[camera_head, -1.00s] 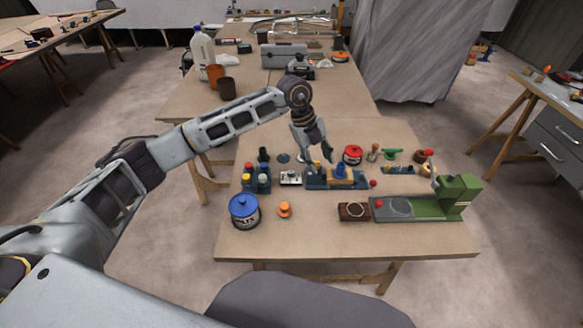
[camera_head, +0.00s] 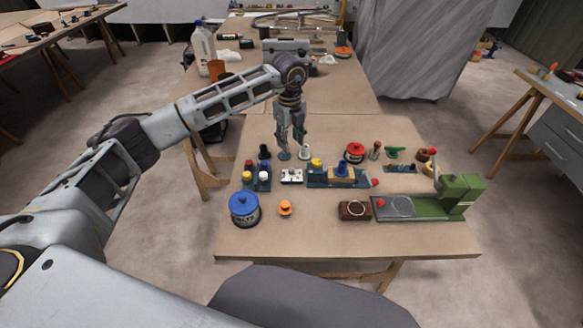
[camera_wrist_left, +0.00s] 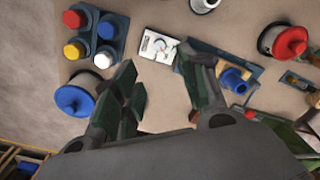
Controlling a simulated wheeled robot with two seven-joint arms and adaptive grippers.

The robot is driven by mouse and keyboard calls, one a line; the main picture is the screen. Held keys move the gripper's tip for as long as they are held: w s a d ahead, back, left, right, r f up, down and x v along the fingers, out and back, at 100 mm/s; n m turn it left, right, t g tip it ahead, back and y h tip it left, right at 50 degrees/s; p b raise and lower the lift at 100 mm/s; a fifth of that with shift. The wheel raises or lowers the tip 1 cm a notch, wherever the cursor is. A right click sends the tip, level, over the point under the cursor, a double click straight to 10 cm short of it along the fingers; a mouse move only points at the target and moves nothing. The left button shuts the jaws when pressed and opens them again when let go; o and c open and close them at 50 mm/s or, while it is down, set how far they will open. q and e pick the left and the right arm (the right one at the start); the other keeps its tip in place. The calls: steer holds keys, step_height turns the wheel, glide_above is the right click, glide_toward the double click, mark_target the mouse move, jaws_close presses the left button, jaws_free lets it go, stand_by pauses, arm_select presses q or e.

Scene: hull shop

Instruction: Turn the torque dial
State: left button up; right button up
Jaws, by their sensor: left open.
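A small white plate with a round knob, which looks like the torque dial (camera_head: 291,176), lies on the near table between a rack of coloured caps and a blue clamp-like fixture. In the left wrist view the dial (camera_wrist_left: 157,46) shows clearly, its pale round knob facing up. My left gripper (camera_head: 294,147) points down, apparently above the table behind the dial in the head view. It is open and empty. In the left wrist view its fingers (camera_wrist_left: 165,88) are spread, with the dial beyond the gap between them. My right gripper is not in view.
The cap rack (camera_head: 257,178) stands left of the dial and the blue fixture (camera_head: 332,178) right of it. A blue-lidded tin (camera_head: 244,209) and an orange knob (camera_head: 285,208) are nearer. A green machine (camera_head: 457,195) stands at right. The table's front strip is clear.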

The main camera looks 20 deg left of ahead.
arm_select(q)
steer(key=f, duration=0.2)
glide_above(292, 169)
step_height(292, 169, down, 6)
steer(key=shift+s+a+f, duration=0.1)
steer(key=shift+s, duration=0.05)
step_height(292, 169, down, 4)
steer(key=shift+r, duration=0.1)
steer(key=shift+f, duration=0.6)
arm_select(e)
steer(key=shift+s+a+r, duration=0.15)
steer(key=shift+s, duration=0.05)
arm_select(q)
jaws_close()
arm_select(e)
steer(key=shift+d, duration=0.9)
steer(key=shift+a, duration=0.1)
